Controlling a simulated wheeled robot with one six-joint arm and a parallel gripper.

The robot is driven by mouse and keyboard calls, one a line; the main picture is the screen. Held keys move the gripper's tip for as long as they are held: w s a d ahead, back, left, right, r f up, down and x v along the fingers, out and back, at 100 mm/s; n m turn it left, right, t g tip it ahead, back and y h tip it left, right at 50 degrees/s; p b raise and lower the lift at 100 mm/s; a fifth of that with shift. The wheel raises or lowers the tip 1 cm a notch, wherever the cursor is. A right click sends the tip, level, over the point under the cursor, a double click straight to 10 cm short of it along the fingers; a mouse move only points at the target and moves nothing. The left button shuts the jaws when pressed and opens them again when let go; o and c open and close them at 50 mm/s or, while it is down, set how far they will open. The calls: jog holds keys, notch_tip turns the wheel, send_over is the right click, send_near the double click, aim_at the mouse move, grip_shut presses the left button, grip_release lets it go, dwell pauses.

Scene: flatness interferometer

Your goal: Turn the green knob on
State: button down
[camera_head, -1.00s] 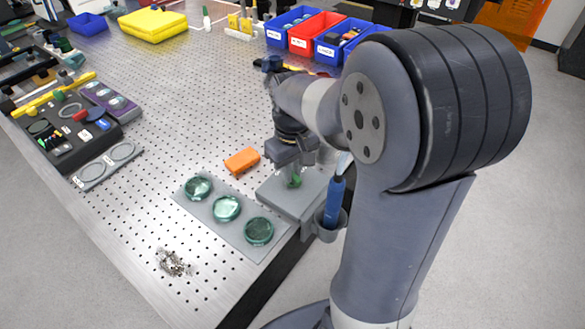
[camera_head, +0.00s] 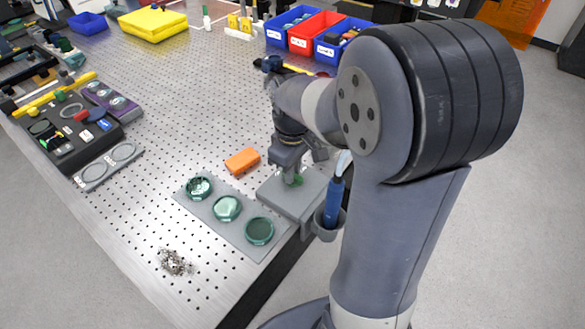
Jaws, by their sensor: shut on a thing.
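The green knob (camera_head: 297,180) stands on a grey box (camera_head: 275,197) at the near right edge of the perforated table. Only a small part of the knob shows under my gripper. My gripper (camera_head: 291,177) points down over the box and is shut on the knob. Its fingers and wrist hide most of the knob, and I cannot read any mark that tells its setting.
A blue-handled tool (camera_head: 333,203) stands in a grey cup beside the box. A grey plate (camera_head: 240,237) with three green glass discs lies to the left. An orange block (camera_head: 242,160) lies behind it. Loose screws (camera_head: 175,263) lie near the front edge.

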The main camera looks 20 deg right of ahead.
jog(key=c, duration=1.4)
grip_release()
notch_tip(320, 180, up, 11)
jog(key=shift+f, duration=0.1)
notch_tip(320, 180, down, 11)
jog(key=shift+f, duration=0.1)
jog(key=shift+r+m, duration=0.2)
jog(key=shift+m, duration=0.7)
